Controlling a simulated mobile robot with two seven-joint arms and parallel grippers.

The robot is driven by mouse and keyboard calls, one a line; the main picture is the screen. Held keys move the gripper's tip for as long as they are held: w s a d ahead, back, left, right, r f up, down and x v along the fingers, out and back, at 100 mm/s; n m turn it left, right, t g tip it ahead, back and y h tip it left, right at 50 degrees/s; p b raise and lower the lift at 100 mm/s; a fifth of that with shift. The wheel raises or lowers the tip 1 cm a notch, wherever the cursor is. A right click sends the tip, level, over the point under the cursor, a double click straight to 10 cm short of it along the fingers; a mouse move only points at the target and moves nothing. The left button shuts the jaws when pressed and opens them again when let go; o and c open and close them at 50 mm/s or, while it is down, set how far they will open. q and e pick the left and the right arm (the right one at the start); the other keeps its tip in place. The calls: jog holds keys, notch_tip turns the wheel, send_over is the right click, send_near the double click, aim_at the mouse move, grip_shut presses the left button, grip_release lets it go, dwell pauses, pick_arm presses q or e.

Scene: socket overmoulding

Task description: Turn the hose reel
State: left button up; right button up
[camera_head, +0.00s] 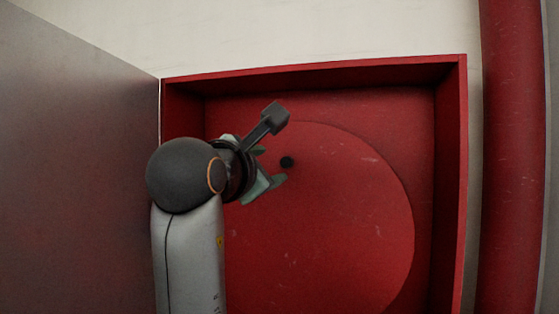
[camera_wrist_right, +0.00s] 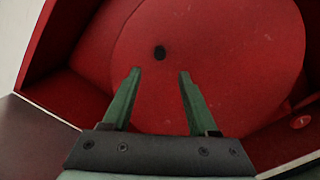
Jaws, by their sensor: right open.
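The hose reel (camera_head: 340,220) is a large red disc inside an open red cabinet (camera_head: 452,180). A small dark spot (camera_head: 287,162) sits near the reel's upper left in the head view. In the right wrist view the reel (camera_wrist_right: 225,60) fills the middle, and the dark spot (camera_wrist_right: 160,52) lies just beyond the fingertips. My right gripper (camera_head: 272,168) is in front of the reel's left part, and its arm hides the reel's left edge. In the wrist view the right gripper (camera_wrist_right: 158,75) is open with nothing between its green fingers. My left gripper is not in view.
The cabinet door (camera_head: 80,170) stands open on the left. A thick red vertical pipe (camera_head: 515,150) runs along the wall to the right of the cabinet. The cabinet's side walls and top rim surround the reel. The pale wall (camera_head: 300,35) above is bare.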

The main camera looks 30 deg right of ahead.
aim_at(284, 163)
jog(key=p+x, duration=0.2)
jog(key=x, duration=0.8)
jog(key=shift+a, duration=0.1)
grip_shut()
dwell(1.1)
